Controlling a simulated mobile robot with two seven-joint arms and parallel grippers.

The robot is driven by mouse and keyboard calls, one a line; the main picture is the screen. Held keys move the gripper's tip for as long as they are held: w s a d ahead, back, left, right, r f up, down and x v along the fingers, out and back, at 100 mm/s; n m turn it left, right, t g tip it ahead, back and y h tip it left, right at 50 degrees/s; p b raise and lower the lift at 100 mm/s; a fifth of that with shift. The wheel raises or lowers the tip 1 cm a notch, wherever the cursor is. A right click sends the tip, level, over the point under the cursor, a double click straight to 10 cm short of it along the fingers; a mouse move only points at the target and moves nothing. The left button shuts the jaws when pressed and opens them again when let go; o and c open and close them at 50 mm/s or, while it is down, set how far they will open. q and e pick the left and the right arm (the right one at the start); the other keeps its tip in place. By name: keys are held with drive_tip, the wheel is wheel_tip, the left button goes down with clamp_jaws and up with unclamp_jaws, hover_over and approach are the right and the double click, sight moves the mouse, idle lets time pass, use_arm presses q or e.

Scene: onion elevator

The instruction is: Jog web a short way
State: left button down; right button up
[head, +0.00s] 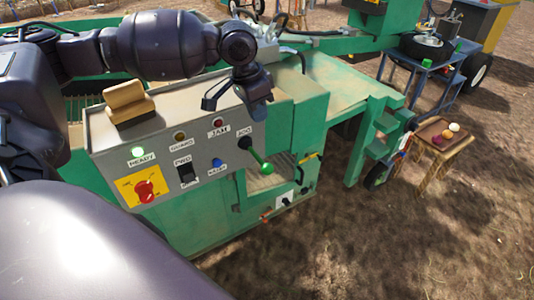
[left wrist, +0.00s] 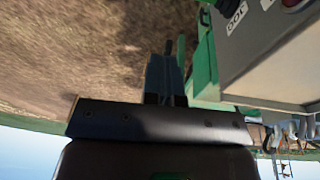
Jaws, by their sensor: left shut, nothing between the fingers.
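The grey control panel (head: 190,145) has a jog lever with a green knob (head: 268,168) at its right side, under the JOG label (head: 244,131). The lever slants down and right. My left gripper (head: 258,112) is shut and empty, just above the JOG label and lever base in the head view; I cannot tell whether it touches the panel. In the left wrist view, its closed fingers (left wrist: 167,68) are beside the panel (left wrist: 270,60), with the JOG label (left wrist: 236,18) upside down. The web cannot be made out clearly. My right gripper is out of view.
The READY lamp (head: 138,152) glows green; the JAM lamp (head: 218,123) looks unlit. A red rotary switch (head: 145,190), black rocker (head: 187,172) and blue button (head: 217,163) share the panel. A wooden block (head: 128,102) sits on top.

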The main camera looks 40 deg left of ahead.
sight(269, 164)
use_arm(q)
drive_tip(key=x, duration=0.4)
drive_tip(key=b+x, duration=0.1)
drive_tip(key=x, duration=0.3)
drive_tip(key=s+b+x, duration=0.1)
drive_tip(key=x, duration=0.3)
drive_tip(key=shift+a+f, duration=0.1)
drive_tip(key=shift+f, duration=0.3)
drive_tip(key=shift+s+f, duration=0.25)
drive_tip(key=shift+f, duration=0.3)
